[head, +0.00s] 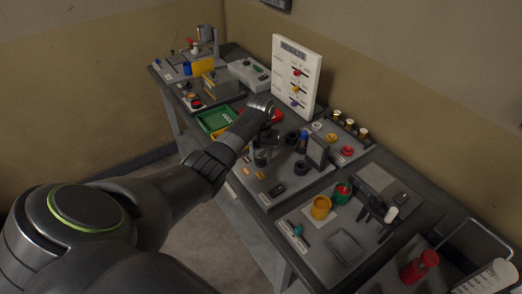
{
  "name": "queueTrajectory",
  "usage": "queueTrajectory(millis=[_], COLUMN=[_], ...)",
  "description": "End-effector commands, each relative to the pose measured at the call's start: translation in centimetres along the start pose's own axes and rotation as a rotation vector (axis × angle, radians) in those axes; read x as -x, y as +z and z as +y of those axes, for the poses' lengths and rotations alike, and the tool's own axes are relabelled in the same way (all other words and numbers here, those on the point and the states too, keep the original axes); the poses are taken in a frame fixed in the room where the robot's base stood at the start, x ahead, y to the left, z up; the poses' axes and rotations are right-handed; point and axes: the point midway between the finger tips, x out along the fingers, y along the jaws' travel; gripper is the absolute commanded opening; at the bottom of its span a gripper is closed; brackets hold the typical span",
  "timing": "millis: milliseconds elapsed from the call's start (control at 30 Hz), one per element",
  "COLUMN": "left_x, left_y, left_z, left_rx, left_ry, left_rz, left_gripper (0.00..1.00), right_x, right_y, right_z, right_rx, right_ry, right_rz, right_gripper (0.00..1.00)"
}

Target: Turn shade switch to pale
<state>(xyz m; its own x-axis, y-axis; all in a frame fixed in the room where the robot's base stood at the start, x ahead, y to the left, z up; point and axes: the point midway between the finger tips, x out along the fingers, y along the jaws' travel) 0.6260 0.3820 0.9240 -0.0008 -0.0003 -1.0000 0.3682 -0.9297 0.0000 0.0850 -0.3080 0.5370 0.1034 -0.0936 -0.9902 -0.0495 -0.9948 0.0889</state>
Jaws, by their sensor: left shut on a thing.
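My left arm reaches in from the left across the long grey bench. My left gripper (264,103) is at the middle of the bench, just left of the foot of the white results panel (296,75). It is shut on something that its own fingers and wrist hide. A red thing (277,116) shows right beside the gripper; I cannot tell whether they touch. I cannot make out a switch marked for shade, nor any pale mark. My right gripper is not in view.
A green tray (214,120) lies left of my wrist. A white box (249,74) and a yellow block (202,67) stand farther back. The wall runs close behind the bench.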

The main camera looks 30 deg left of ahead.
Motion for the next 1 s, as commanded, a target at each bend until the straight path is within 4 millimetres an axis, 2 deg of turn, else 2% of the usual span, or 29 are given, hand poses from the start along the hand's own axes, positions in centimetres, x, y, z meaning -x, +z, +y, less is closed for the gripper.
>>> queueTrajectory(millis=[33,300,1000], left_x=[0.6,0.5,0.3], left_y=[0.0,0.0,0.1], left_z=[0.0,-0.1,-0.3], left_rx=[0.043,0.301,0.964], left_ry=[0.001,-0.001,0.001], left_rz=[-0.001,0.000,0.003], left_gripper=[0.17,0.17,0.17], right_x=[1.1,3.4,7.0], right_y=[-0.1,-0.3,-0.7], right_z=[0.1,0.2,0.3], right_rx=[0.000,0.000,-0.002], right_ry=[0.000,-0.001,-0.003], right_rz=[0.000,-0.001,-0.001], right_gripper=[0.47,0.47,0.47])
